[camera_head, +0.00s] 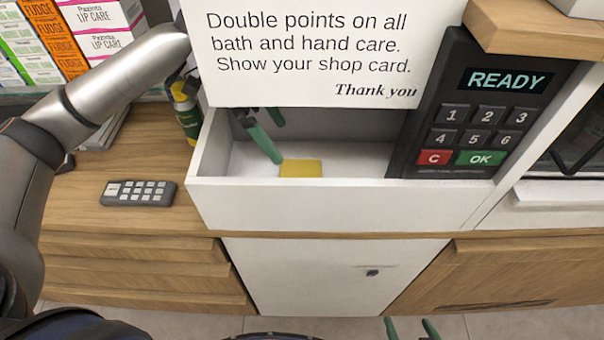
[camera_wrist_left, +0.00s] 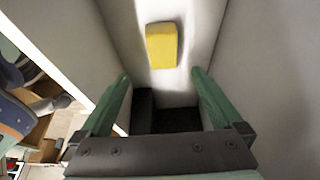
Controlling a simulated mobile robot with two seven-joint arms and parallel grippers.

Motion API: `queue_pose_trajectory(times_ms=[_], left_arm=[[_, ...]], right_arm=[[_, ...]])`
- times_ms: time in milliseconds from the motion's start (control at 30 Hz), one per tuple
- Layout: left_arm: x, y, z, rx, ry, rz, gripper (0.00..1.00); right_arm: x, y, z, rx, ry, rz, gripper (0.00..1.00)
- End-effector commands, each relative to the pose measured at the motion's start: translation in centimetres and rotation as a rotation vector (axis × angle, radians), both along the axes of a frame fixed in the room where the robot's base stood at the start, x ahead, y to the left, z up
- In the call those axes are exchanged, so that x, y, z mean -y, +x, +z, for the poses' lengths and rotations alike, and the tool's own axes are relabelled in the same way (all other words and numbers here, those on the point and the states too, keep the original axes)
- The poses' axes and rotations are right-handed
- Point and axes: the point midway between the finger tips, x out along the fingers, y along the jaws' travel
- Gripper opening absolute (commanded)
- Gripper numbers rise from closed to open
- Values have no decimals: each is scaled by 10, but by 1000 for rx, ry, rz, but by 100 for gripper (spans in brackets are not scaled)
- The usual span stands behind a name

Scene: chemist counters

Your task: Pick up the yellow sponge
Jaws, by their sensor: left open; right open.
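The yellow sponge (camera_head: 301,168) lies flat on the floor of the white open-topped bin (camera_head: 330,205), near its front wall. It also shows in the left wrist view (camera_wrist_left: 161,45), ahead of the fingertips. My left gripper (camera_head: 272,133) reaches down into the bin, behind and to the left of the sponge, partly hidden by the white sign. Its green fingers (camera_wrist_left: 159,80) are open, empty and apart from the sponge. My right gripper (camera_head: 410,328) shows only its green fingertips at the bottom edge of the head view, open and away from the sponge.
The sign (camera_head: 310,50) hangs over the bin, and a card terminal (camera_head: 480,110) stands at its right end. A remote (camera_head: 139,192) lies on the wooden counter at left. A yellow-green can (camera_head: 187,110) stands by the bin's left wall. Boxes (camera_head: 60,35) fill the back left.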

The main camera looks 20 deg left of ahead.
Motion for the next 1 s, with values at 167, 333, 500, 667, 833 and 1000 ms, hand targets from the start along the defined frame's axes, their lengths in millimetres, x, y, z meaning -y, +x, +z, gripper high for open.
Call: queue_pose_trajectory(times_ms=[167, 333, 500, 667, 833, 1000], left_arm=[[11, 2, -27, -6, 0, -3, 100], [22, 6, -53, -4, -1, -2, 100], [26, 8, -65, -1, -1, 0, 100], [32, 12, -82, -2, 1, -2, 100], [41, 16, -105, -1, 0, -2, 100], [43, 17, -113, 0, -1, 0, 100]], right_arm=[[0, 1, 1, 2, 0, 0, 94], [0, 2, 1, 5, 0, 0, 94], [0, 3, 2, 6, 0, 0, 94], [1, 3, 4, 7, -1, -1, 94], [1, 3, 5, 7, -1, -1, 94], [1, 3, 5, 8, 0, -1, 94]])
